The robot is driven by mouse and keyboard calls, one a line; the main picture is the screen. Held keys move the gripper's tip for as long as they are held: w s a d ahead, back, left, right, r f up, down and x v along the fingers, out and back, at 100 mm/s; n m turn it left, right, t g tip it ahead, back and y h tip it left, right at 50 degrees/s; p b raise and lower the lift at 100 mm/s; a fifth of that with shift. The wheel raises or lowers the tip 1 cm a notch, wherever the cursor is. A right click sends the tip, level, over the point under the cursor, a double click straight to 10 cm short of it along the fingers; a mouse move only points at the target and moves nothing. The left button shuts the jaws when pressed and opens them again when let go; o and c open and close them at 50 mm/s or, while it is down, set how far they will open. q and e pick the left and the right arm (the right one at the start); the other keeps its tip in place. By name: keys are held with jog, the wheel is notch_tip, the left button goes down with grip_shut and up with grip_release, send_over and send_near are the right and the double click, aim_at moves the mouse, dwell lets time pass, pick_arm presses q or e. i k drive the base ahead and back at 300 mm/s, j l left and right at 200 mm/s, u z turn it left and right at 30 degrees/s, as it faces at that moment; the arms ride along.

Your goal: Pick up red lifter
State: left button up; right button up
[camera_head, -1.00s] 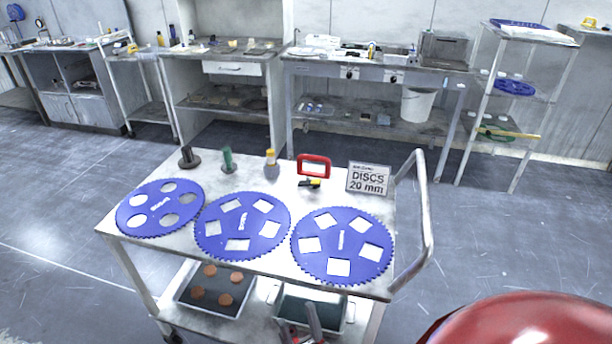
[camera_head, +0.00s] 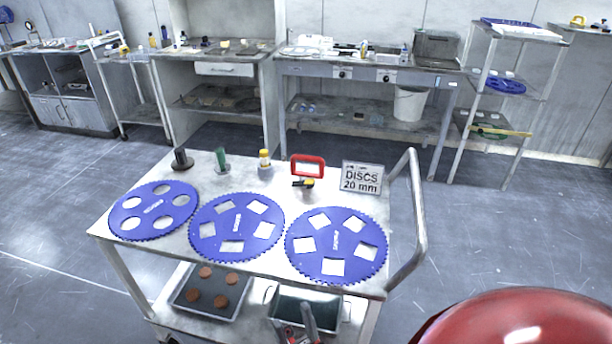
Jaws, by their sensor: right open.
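The red lifter (camera_head: 308,160) stands near the back edge of the cart top, right of the middle. It has a red loop handle above a small black and yellow base. My right gripper (camera_head: 298,322) shows only partly at the bottom edge, in front of the cart's lower shelf, well below and apart from the lifter. It is open, and nothing shows between its fingers. My left gripper is not in view.
Three blue toothed discs (camera_head: 337,245) with cut-outs cover the front of the cart top (camera_head: 280,262). A "DISCS 20 mm" sign (camera_head: 362,177) stands right of the lifter; a yellow-capped bottle (camera_head: 265,160) stands left. The cart's handle (camera_head: 417,210) rises at right.

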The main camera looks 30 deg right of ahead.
aim_at(304, 175)
jog(key=u, duration=0.45)
jog(key=i+l+u, duration=0.1)
jog(key=u, duration=0.35)
jog(key=i+l+u, duration=0.1)
jog(key=u, duration=0.85)
jog(key=l+u, duration=0.2)
jog(key=u, duration=0.25)
jog(key=l+u, duration=0.1)
jog(key=u, duration=3.1)
jog(key=k+u, duration=0.15)
jog(key=u, duration=0.3)
jog(key=k+u, duration=0.15)
jog(key=u, duration=0.25)
jog(key=i+l+u, duration=0.1)
jog(key=u, duration=0.5)
jog(key=l+u, duration=0.1)
jog(key=u, duration=0.45)
jog(key=i+l+u, duration=0.1)
jog(key=u, duration=0.5)
jog(key=l+u, duration=0.2)
jog(key=u, duration=0.4)
jog(key=l+u, duration=0.15)
jog(key=u, duration=0.4)
jog(key=l+u, duration=0.15)
jog(key=u, duration=0.45)
jog(key=k+l+u, duration=0.1)
jog(key=u, duration=0.45)
jog(key=k+u, duration=0.15)
jog(key=u, duration=0.45)
